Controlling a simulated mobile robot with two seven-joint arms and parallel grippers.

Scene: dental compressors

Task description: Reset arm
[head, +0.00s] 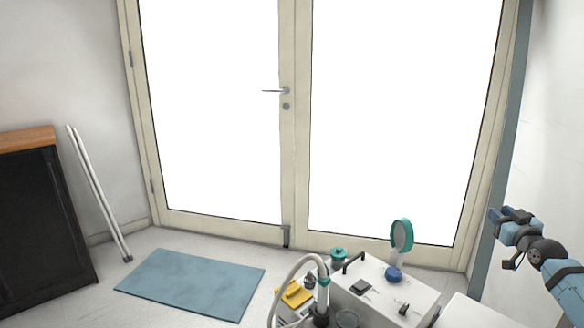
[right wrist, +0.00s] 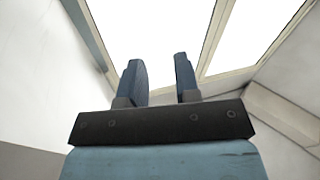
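My right arm comes in from the right edge in the head view, bent and raised beside the right wall. Its gripper (head: 497,212) is at the upper left end of the arm, in the air to the right of the white dental unit. In the right wrist view the two blue fingers of the right gripper (right wrist: 158,62) stand apart with nothing between them, so it is open and empty. My left gripper and arm are not in view.
A white dental unit (head: 372,308) with a teal-rimmed round part (head: 402,236), a grey hose and a yellow item (head: 294,294) stands at bottom centre. Glazed double doors (head: 288,150) close the back. A blue mat (head: 190,284), white poles (head: 95,190) and black cabinet (head: 40,225) are left.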

